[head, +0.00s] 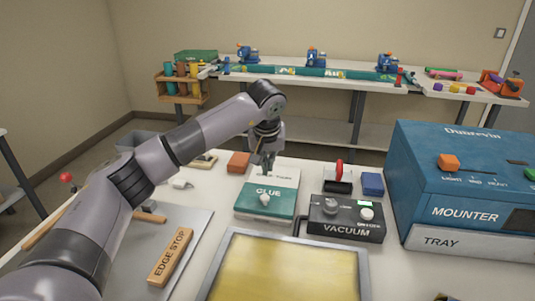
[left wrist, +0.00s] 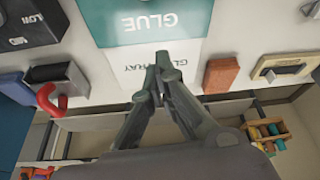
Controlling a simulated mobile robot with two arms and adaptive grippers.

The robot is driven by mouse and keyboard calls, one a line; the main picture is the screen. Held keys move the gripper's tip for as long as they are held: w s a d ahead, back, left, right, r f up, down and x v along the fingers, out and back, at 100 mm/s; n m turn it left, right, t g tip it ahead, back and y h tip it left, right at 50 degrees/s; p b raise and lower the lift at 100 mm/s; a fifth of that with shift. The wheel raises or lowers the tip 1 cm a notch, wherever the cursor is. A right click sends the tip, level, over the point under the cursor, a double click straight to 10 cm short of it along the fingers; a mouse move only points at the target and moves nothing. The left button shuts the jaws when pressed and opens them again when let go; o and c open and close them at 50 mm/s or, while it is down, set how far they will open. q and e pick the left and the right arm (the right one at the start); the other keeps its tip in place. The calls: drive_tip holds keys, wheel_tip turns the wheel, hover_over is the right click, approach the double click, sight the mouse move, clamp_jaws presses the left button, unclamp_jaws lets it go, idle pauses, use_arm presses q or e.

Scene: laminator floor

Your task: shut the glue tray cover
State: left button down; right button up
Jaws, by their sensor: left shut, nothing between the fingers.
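The glue tray (head: 283,175) stands on the white table in the middle of the head view. Behind the cover shows a white part with small lettering, which my gripper partly hides. My left gripper (head: 266,172) points down over this white part. In the left wrist view the shut, empty fingertips (left wrist: 161,62) are over the white part, beyond the green cover (left wrist: 140,22). Whether they touch it I cannot tell. My right gripper is out of view.
A black vacuum box (head: 345,220) and a blue mounter (head: 465,190) stand to the right. A yellow framed panel (head: 285,268) lies in front. A brown block (head: 238,162) is left of the tray, and an edge stop (head: 170,257) lies at the near left.

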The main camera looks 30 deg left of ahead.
sight(268, 192)
use_arm(q)
drive_tip(key=x, duration=0.3)
drive_tip(key=shift+f, duration=0.2)
drive_tip(key=shift+s+d+f+p, duration=0.15)
drive_tip(key=shift+s+d+p, duration=0.2)
drive_tip(key=shift+s, duration=0.55)
drive_tip(key=shift+s+d+f+p, duration=0.2)
drive_tip(key=shift+s+d, duration=0.25)
drive_tip(key=shift+s, duration=0.4)
